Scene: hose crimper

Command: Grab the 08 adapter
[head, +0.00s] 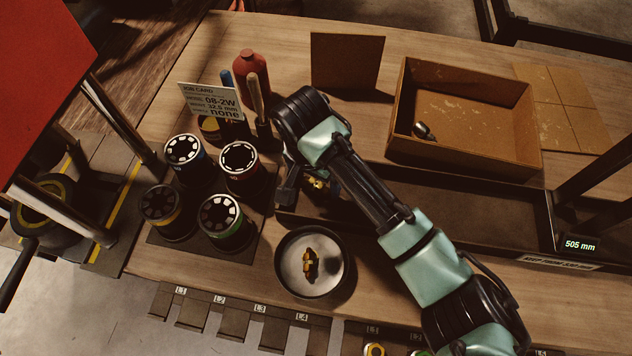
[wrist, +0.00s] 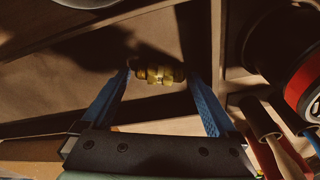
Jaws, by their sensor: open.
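A brass fitting (wrist: 160,75) lies in a dark tray compartment, between the tips of my gripper (wrist: 162,72) in the wrist view. My gripper's blue fingers are open on either side of it. The left tip is close to one end of the fitting; contact is unclear. In the head view the fitting (head: 317,184) is partly hidden by my gripper and wrist. No size mark is readable on it, so I cannot tell if it is the 08 adapter. Another brass fitting (head: 310,264) lies in a round dish (head: 283,284) nearer the front edge.
Several die sets (head: 239,160) stand on a dark board left of my gripper. A job card (head: 210,101) reading 08-2W, a red bottle (head: 251,68) and upright tool handles stand behind. A cardboard box (head: 460,150) with a dark fitting (head: 424,131) inside is at the right.

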